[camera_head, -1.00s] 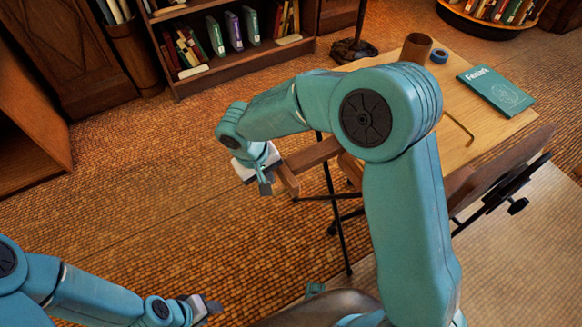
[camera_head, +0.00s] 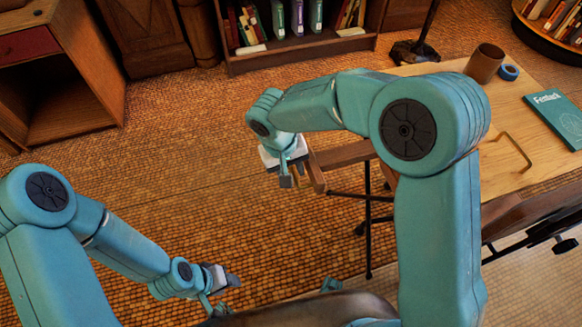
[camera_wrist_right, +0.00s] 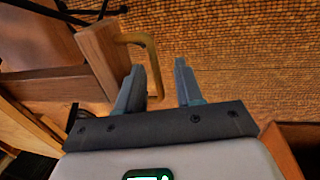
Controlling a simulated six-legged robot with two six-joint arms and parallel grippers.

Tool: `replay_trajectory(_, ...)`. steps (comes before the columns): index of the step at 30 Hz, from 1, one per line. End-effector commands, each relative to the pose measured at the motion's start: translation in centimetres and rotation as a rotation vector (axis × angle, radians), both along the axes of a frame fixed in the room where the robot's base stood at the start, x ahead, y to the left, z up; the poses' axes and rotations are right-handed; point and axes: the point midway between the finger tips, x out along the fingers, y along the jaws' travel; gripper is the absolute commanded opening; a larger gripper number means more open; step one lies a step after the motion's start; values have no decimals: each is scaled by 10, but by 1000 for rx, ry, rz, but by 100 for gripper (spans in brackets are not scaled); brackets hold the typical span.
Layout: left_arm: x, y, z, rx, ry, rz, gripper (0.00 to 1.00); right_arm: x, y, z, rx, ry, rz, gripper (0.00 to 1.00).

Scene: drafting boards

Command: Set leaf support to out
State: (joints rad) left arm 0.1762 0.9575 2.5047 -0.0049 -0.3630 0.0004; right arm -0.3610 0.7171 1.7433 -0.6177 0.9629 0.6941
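The leaf support, a wooden bar (camera_head: 345,155) with a crosswise end block (camera_head: 317,172), sticks out from the left side of the drafting table (camera_head: 500,165). In the right wrist view, the block (camera_wrist_right: 103,65) carries a curved brass handle (camera_wrist_right: 150,55). My right gripper (camera_head: 290,181) is at the block's outer end. Its fingers (camera_wrist_right: 160,88) are open, with the handle appearing between them, close to the left finger, which hides part of it. I cannot tell whether they touch. My left gripper (camera_head: 231,281) is low over the floor, away from the table; its opening is unclear.
A brown cup (camera_head: 484,64), blue tape roll (camera_head: 508,72), teal book (camera_head: 560,118) and brass rod (camera_head: 512,150) are on the table. A bookshelf (camera_head: 300,45) stands behind and a wooden cabinet (camera_head: 70,75) at left. Floor between is clear.

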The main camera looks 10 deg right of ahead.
Motion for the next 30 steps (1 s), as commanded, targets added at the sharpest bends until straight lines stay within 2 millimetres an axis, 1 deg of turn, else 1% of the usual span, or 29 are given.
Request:
replay_trajectory(4,0,0,1,0,0,0,43,0,0,4,-1,-1,0,36)
replay_trajectory(8,0,0,7,0,0,0,43,1,3,23,-1,-4,1,36)
replay_trajectory(11,0,0,13,0,0,0,43,0,7,48,0,-5,0,36)
replay_trajectory(15,0,0,21,0,0,0,43,-1,14,87,1,-5,1,36)
replay_trajectory(21,0,0,31,0,0,0,43,-2,23,132,1,-4,1,36)
replay_trajectory(25,0,0,35,0,0,0,43,-2,27,151,2,-2,0,36)
replay_trajectory(30,0,0,36,0,0,0,43,-3,28,160,1,0,0,36)
